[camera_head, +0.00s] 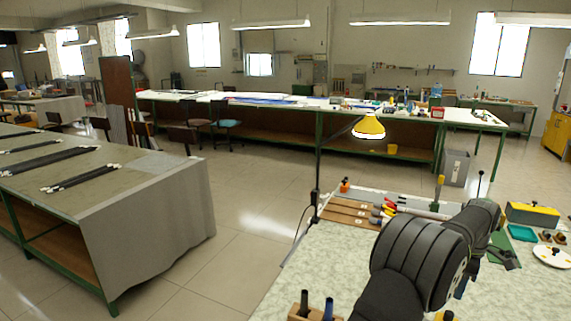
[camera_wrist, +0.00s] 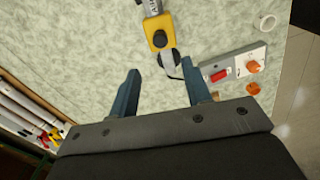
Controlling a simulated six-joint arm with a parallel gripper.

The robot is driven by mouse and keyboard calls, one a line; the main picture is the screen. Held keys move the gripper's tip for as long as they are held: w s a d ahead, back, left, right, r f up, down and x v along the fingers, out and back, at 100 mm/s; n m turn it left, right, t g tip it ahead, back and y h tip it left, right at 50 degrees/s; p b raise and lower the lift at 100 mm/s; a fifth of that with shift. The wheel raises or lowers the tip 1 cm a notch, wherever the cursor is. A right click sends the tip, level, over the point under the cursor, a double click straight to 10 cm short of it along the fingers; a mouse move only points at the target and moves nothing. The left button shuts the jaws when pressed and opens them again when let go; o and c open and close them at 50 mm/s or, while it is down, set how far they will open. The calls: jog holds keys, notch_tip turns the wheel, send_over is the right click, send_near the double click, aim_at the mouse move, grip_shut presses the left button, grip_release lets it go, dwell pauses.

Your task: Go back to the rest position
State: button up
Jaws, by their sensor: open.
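My gripper (camera_wrist: 162,78) is open in the wrist view, with two blue-grey fingers spread apart and nothing between them. It is above the speckled pale green tabletop (camera_wrist: 85,45). A yellow and black tool (camera_wrist: 155,32) lies beyond the fingertips; I cannot tell whether it touches them. In the head view my dark arm covers part of the same tabletop (camera_head: 335,265), and the gripper cannot be made out clearly there.
A grey box with a red switch (camera_wrist: 220,75) lies right of the fingers.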

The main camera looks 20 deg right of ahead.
notch_tip(320, 180, down, 11)
jog(key=shift+s+a+r, duration=0.1)
jog(key=shift+s+a+m, duration=0.2)
jog(key=shift+a+m, duration=0.2)
jog(key=shift+m, duration=0.2)
jog(key=o, duration=1.2)
jog(key=shift+o, duration=0.2)
jog(key=w+a+r+m+g+h, duration=0.1)
jog(key=w+a+r+m+h, duration=0.1)
jog(key=a+r+m, duration=0.6)
jog(key=w+a+r+m+h, duration=0.25)
jog(key=r+m, duration=0.35)
jog(key=r, duration=0.5)
send_near(449, 316)
jog(key=w+a+r, duration=0.1)
jog(key=w+a, duration=0.1)
jog(key=w, duration=0.1)
jog(key=shift+a+r, duration=0.1)
jog(key=shift+r, duration=0.2)
